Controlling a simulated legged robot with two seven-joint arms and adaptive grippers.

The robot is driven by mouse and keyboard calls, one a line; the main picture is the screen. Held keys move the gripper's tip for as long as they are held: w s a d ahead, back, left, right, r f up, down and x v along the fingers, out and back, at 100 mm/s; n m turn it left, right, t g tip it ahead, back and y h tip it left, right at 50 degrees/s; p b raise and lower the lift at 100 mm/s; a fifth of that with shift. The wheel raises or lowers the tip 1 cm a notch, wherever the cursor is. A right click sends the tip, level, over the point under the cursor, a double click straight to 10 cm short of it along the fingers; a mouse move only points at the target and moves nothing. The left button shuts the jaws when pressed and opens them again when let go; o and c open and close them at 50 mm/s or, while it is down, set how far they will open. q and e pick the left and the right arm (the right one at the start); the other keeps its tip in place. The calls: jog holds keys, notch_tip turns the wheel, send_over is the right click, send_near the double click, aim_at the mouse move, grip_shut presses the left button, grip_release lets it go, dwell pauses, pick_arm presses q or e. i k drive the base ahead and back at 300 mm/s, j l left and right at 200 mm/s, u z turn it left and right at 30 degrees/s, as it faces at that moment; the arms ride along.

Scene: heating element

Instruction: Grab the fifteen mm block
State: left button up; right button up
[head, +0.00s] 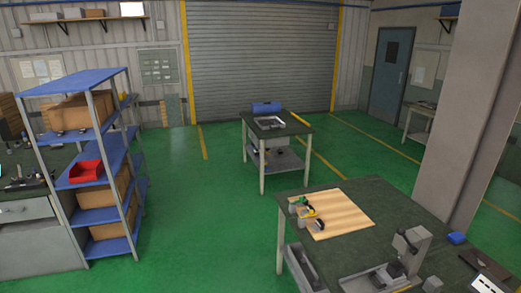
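Neither of my grippers shows in the head view. I cannot pick out the fifteen mm block for certain. A light wooden board (345,210) lies on the dark green-topped table (405,205) at the lower right. Several small objects (306,212), grey, green, yellow and black, are grouped along its left side, too small to name. A grey machine (408,245) stands near the table's front, with dark parts at its base. A small grey block-like piece (432,284) sits to its right at the bottom of the picture; its size cannot be read.
A blue shelf rack (95,180) with a red bin (87,172) stands at left beside a grey workbench (35,232). A smaller table (285,130) stands mid-room. A thick column (470,120) rises behind the near table. Open green floor (200,230) lies between rack and tables.

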aim_at(309, 207)
jog(key=i+j+z, duration=0.1)
jog(key=i+z, duration=0.3)
jog(key=i+j+z, duration=0.4)
jog(key=i, duration=0.2)
jog(key=i+j+z, duration=0.4)
jog(key=i+l, duration=0.1)
